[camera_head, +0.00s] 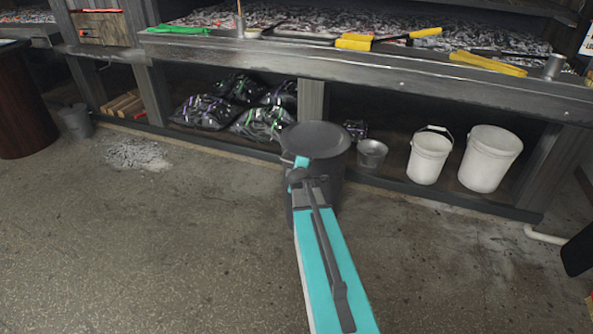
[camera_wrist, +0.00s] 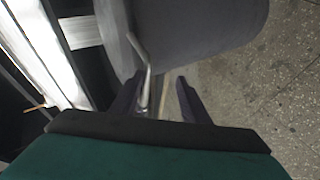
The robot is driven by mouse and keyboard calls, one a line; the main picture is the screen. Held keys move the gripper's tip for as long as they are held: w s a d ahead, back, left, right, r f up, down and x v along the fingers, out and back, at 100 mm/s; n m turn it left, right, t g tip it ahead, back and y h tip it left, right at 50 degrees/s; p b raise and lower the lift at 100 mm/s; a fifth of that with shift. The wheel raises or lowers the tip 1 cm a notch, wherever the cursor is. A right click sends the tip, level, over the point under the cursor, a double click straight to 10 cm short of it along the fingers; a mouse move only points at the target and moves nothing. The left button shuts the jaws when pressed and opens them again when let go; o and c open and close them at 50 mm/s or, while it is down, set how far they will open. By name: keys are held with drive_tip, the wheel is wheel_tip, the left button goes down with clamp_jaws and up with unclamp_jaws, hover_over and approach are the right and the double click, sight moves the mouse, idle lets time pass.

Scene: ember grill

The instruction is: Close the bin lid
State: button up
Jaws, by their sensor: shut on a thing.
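The dark grey bin (camera_head: 330,190) stands on the floor in front of the low shelf, partly hidden behind my arm. Its round dark lid (camera_head: 318,138) shows above the bin body; I cannot tell whether it sits flush on the rim. In the wrist view, the bin's grey curved side (camera_wrist: 205,25) fills the top. A thin metal handle (camera_wrist: 148,72) runs down from the lid (camera_wrist: 113,38) between my fingers. My gripper (camera_wrist: 157,80) is shut on this handle, its fingers still spaced apart. In the head view, my gripper (camera_head: 300,165) is at the near side of the bin, with little finger detail.
A metal bucket (camera_head: 371,155) and two white buckets (camera_head: 430,156) (camera_head: 488,160) stand to the right on the low shelf (camera_head: 400,188). Dark bags (camera_head: 205,112) lie to the left. Spilled ash (camera_head: 137,154) lies on the floor. The front floor is clear.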

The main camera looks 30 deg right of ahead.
drive_tip(key=shift+s+a+f, duration=0.1)
drive_tip(key=shift+s+f, duration=0.1)
drive_tip(key=shift+f, duration=0.2)
drive_tip(key=shift+s, duration=0.1)
drive_tip(key=r+p+v, duration=0.1)
drive_tip(key=p+v, duration=0.4)
drive_tip(key=v, duration=0.3)
drive_tip(key=p, duration=0.2)
drive_tip(key=shift+r+p, duration=0.3)
drive_tip(key=shift+p, duration=0.05)
drive_tip(key=s+p, duration=0.1)
drive_tip(key=p, duration=0.4)
drive_tip(key=shift+a+r, duration=0.35)
drive_tip(key=p, duration=0.2)
drive_tip(key=shift+s+a+r+p, duration=0.15)
drive_tip(key=shift+s+a+p, duration=0.1)
drive_tip(key=shift+p, duration=0.05)
